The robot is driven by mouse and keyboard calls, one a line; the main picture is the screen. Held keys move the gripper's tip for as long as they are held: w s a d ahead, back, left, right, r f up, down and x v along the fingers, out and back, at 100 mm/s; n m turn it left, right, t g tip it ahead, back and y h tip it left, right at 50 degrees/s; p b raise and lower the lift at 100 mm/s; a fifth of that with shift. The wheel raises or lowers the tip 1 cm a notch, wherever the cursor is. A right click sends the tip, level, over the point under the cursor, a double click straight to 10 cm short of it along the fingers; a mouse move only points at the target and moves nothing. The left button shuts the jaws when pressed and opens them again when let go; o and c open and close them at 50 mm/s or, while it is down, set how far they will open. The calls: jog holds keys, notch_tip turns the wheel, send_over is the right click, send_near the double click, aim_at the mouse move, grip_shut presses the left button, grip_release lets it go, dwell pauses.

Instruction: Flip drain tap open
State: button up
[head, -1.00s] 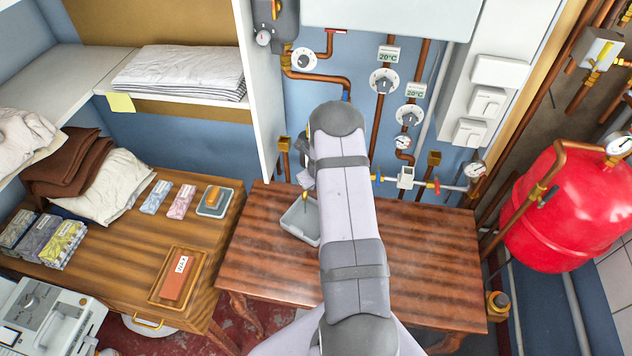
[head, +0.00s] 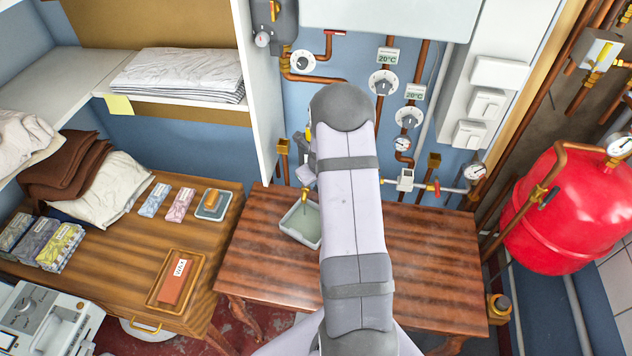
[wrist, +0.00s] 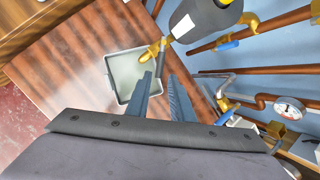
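The brass drain tap (wrist: 151,52) sits below a dark grey cylinder with a yellow end (wrist: 203,16) in the wrist view. Its spout is over a pale grey tray (wrist: 111,76), whose inside looks greenish. My gripper (wrist: 160,77) is open, with a clear gap between its two fingers. In the head view my arm hides most of the gripper; the tap (head: 304,195) shows small left of the arm, above the tray (head: 288,226).
The tray stands on a striped wooden table (head: 425,260). Copper pipes, dials and a valve with a red handle (head: 434,187) line the blue wall behind. A red tank (head: 575,210) stands at right. A wooden desk (head: 110,255) with packets is at left.

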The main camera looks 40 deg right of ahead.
jog(key=shift+s+r, duration=0.2)
jog(key=shift+r, duration=0.15)
jog(key=c, duration=0.5)
jog(key=d+f+h+b, duration=0.1)
jog(key=d+b, duration=0.1)
jog(key=d, duration=0.1)
jog(key=d+f+n+t+h+b, duration=0.1)
jog(key=d+b, duration=0.2)
jog(key=w+d+f+t+b, duration=0.1)
jog(key=d+b, duration=0.1)
jog(key=d, duration=0.1)
jog(key=shift+d+f+n+h, duration=0.3)
jog(key=shift+d+h, duration=0.05)
jog(key=shift+h, duration=0.05)
grip_shut()
jog(key=d+f+n+t+h+b, duration=0.1)
jog(key=d+f+n+t+b, duration=0.1)
jog(key=d+n+t+b, duration=1)
jog(key=s+a+f+n+y+b, duration=0.4)
jog(key=s+a+y+b, duration=0.4)
jog(key=b, duration=0.9)
jog(key=a+f+y, duration=0.1)
jog(key=a+y, duration=0.1)
jog(key=a, duration=0.1)
jog(key=shift+s+f+n, duration=0.3)
jog(key=shift+s+f, duration=0.1)
